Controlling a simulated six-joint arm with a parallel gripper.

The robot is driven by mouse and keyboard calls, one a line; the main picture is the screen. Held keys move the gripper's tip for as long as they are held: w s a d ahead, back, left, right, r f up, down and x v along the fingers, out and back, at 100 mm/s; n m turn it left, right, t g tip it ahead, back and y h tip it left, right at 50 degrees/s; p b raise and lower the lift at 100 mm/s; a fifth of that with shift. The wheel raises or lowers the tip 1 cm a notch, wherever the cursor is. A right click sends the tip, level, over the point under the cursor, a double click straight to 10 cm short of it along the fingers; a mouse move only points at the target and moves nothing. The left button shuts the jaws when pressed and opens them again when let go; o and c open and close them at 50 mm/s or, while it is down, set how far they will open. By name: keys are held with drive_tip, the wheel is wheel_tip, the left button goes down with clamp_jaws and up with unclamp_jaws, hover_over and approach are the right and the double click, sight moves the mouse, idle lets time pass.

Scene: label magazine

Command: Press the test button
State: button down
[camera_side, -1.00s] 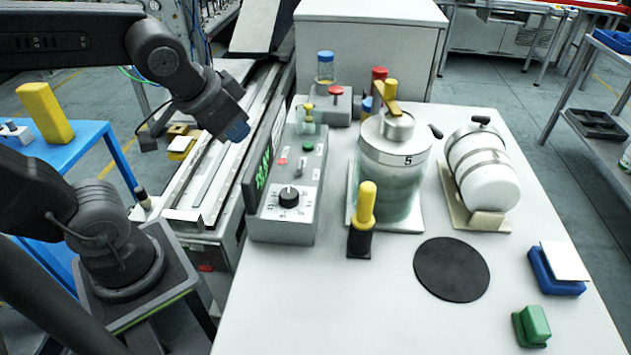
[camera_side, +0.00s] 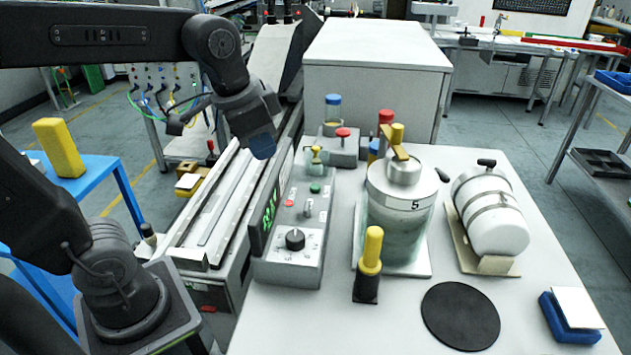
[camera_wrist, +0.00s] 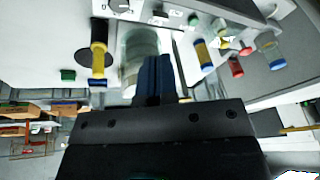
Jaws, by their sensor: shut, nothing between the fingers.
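The grey control box (camera_side: 290,262) stands at the table's left edge. It carries a green button (camera_side: 315,188), a red button (camera_side: 290,203), a small toggle and a black dial (camera_side: 295,239). I cannot read which button is the test button. A red mushroom button (camera_side: 343,133) sits on a separate grey box (camera_side: 342,150) behind; it also shows in the wrist view (camera_wrist: 236,67). My gripper (camera_side: 262,150) is shut and empty, its blue fingers pointing down. It hangs above the rail, up and left of the control box, touching nothing visible. In the wrist view, its fingertips (camera_wrist: 155,62) overlap the canister.
A white tank (camera_side: 493,215) lies on a cradle. A blue-capped jar (camera_side: 333,112) stands at the back. A black round pad (camera_side: 460,315) lies at the front.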

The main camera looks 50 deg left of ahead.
drive_tip(key=w+a+m+g, duration=0.2)
drive_tip(key=w+m, duration=0.1)
drive_tip(key=w, duration=0.4)
drive_tip(key=m+g, duration=0.2)
drive_tip(key=m, duration=0.1)
hover_over(314, 187)
drive_tip(key=shift+w+f, duration=0.1)
drive_tip(key=shift+f, duration=0.4)
drive_tip(key=shift+f, duration=0.1)
wheel_tip(314, 187, down, 14)
drive_tip(key=shift+r, duration=0.1)
drive_tip(key=shift+f, duration=1.15)
wheel_tip(314, 187, up, 15)
drive_tip(key=shift+t, duration=0.3)
